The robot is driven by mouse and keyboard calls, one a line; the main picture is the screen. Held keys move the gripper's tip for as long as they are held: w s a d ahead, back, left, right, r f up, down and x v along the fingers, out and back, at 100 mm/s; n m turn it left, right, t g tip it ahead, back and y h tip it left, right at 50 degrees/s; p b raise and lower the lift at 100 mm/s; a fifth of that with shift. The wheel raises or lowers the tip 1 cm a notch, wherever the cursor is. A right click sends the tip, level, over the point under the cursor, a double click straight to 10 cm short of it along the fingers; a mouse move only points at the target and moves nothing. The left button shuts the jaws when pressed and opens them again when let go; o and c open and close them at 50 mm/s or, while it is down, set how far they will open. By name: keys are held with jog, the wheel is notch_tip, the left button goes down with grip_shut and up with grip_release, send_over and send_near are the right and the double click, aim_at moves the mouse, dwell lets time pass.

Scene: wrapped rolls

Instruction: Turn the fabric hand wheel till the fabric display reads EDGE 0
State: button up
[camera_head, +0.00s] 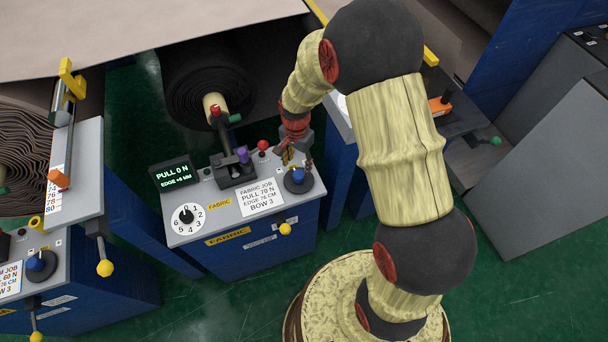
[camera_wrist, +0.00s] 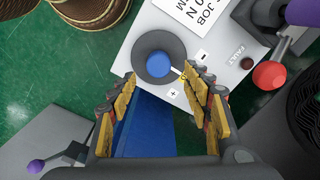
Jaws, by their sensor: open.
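The fabric display (camera_head: 172,175) reads PULL 0 N, and below it EDGE with a plus sign and a small digit, perhaps 6, in MM. The dark round hand wheel with a blue hub (camera_head: 297,177) is at the right end of the grey fabric panel. It also shows in the wrist view (camera_wrist: 158,62), with plus and minus marks beside it. My gripper (camera_head: 297,156) is above the wheel. In the wrist view my gripper (camera_wrist: 160,76) is open and empty, its yellow-padded fingers pointing towards the wheel. I cannot tell whether the right finger touches the rim.
A red ball knob (camera_head: 263,145) and a purple-topped lever (camera_head: 242,155) stand left of the wheel. A job card (camera_head: 260,196) and a numbered dial (camera_head: 188,217) are on the panel. A yellow knob (camera_head: 285,229) sticks out in front. A dark fabric roll (camera_head: 205,90) is behind.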

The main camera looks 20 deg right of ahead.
aim_at(298, 174)
jog(key=shift+s+d+f, duration=0.1)
jog(key=shift+f, duration=0.15)
notch_tip(298, 174, down, 7)
jog(key=shift+f+b, duration=0.1)
jog(key=shift+b, duration=0.5)
jog(key=c, duration=0.3)
jog(key=c, duration=0.7)
jog(key=shift+c, duration=0.7)
jog(key=shift+n, duration=0.3)
